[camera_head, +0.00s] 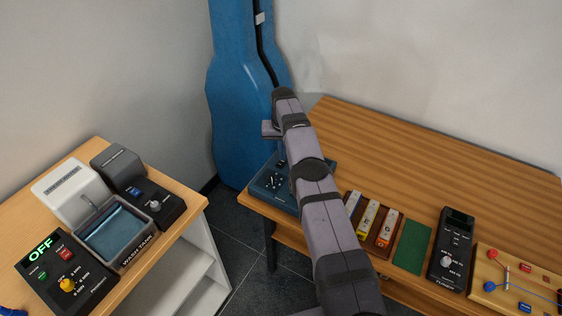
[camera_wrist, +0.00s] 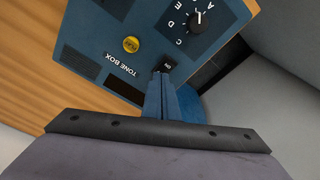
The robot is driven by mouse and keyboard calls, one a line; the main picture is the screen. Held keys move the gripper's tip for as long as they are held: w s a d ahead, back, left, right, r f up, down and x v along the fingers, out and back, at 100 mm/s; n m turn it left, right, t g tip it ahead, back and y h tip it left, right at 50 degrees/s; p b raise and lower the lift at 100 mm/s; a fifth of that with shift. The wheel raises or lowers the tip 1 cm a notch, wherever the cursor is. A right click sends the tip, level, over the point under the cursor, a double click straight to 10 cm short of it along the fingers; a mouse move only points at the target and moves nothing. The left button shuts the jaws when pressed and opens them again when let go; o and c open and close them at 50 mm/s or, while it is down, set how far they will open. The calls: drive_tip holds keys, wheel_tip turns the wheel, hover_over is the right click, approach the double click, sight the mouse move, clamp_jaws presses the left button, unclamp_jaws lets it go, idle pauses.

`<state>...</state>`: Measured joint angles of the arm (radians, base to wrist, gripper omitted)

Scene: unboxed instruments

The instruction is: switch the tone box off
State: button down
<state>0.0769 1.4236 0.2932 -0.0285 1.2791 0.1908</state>
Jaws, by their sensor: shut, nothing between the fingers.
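The tone box (camera_head: 268,187) is a dark blue box at the left end of the right-hand table, partly hidden by my arm in the head view. In the wrist view the tone box (camera_wrist: 112,50) shows its label, a yellow button (camera_wrist: 131,44), a lettered black knob (camera_wrist: 197,20) and a small black switch (camera_wrist: 167,65) with a pale marking. My gripper (camera_wrist: 160,77) is shut and empty, its fingertips close to this switch. I cannot tell whether they touch it. The fingers may hide the switch's lower part.
Right of the tone box are a rack of coloured bars (camera_head: 369,219), a green mat (camera_head: 411,247), a black tuner (camera_head: 452,250) and a board with wires (camera_head: 518,284). A blue instrument case (camera_head: 235,100) stands behind. A left table holds other devices, one reading OFF (camera_head: 40,246).

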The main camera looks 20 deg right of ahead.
wheel_tip(320, 180, up, 6)
drive_tip(key=p, duration=0.5)
idle(0.4)
drive_tip(key=s+a+r+n+g, duration=0.1)
drive_tip(key=s+a+r, duration=0.1)
drive_tip(key=s+r, duration=0.45)
drive_tip(key=s+a+r+n, duration=0.15)
drive_tip(key=s+r, duration=0.25)
drive_tip(key=s, duration=0.6)
drive_tip(key=s+a+f, duration=0.1)
drive_tip(key=s+a, duration=0.1)
drive_tip(key=s, duration=2.3)
drive_tip(key=shift+s+f+g, duration=0.2)
drive_tip(key=shift+f+g, duration=0.15)
drive_tip(key=shift+g, duration=0.05)
drive_tip(key=shift+n, duration=0.25)
